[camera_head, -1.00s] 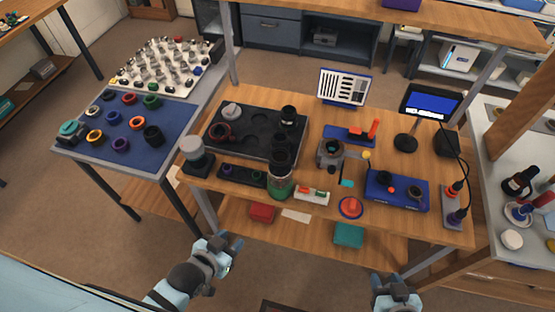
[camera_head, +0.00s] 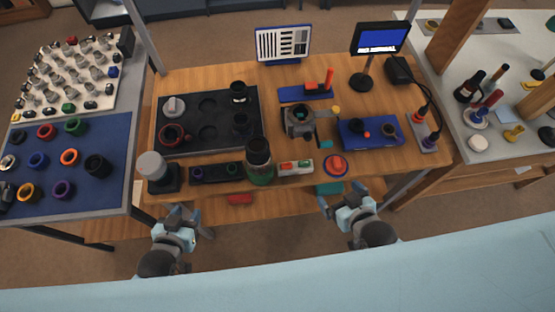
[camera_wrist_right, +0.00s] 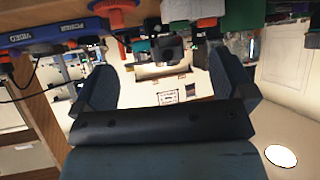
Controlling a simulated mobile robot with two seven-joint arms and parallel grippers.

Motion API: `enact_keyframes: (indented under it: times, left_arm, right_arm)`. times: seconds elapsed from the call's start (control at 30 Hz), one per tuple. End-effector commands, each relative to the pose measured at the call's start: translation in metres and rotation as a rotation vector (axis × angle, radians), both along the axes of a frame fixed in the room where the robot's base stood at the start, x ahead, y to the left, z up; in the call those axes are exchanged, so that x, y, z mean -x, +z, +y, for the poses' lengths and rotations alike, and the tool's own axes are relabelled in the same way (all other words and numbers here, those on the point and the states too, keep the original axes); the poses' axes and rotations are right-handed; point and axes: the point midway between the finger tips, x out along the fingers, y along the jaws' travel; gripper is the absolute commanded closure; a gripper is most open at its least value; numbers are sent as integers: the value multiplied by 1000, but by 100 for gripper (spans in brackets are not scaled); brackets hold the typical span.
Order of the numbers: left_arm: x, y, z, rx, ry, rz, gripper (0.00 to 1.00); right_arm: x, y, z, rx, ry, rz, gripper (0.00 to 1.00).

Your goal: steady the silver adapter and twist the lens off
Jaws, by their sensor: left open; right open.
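On the wooden workbench in the head view stands a tall dark lens-like cylinder (camera_head: 258,153) with a green lower part. A grey metal holder with a round opening (camera_head: 298,121) sits right of it. A pale grey cylinder on a dark base (camera_head: 153,167) stands at the front left corner. I cannot tell which piece is the silver adapter. My left gripper (camera_head: 182,212) is open and empty in front of the bench's left part. My right gripper (camera_head: 343,199) is open and empty before the bench's front edge; its spread fingers show in the right wrist view (camera_wrist_right: 165,82).
A black tray (camera_head: 183,101) with round recesses holds several dark parts. A red button (camera_head: 336,164), a blue box (camera_head: 370,134) and a small screen (camera_head: 380,38) stand to the right. A blue mat (camera_head: 110,150) with coloured rings lies on the left table.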

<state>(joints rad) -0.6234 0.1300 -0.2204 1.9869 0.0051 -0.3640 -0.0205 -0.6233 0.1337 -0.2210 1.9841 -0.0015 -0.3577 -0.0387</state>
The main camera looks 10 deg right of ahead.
Motion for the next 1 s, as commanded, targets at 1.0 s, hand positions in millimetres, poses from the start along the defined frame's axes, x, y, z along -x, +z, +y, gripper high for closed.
enact_keyframes:
  times: [1.0]
  left_arm:
    - [-1,0,1,-2,0,-2,57]
  right_arm:
    - [-67,13,93,2281,959,-1491,0]
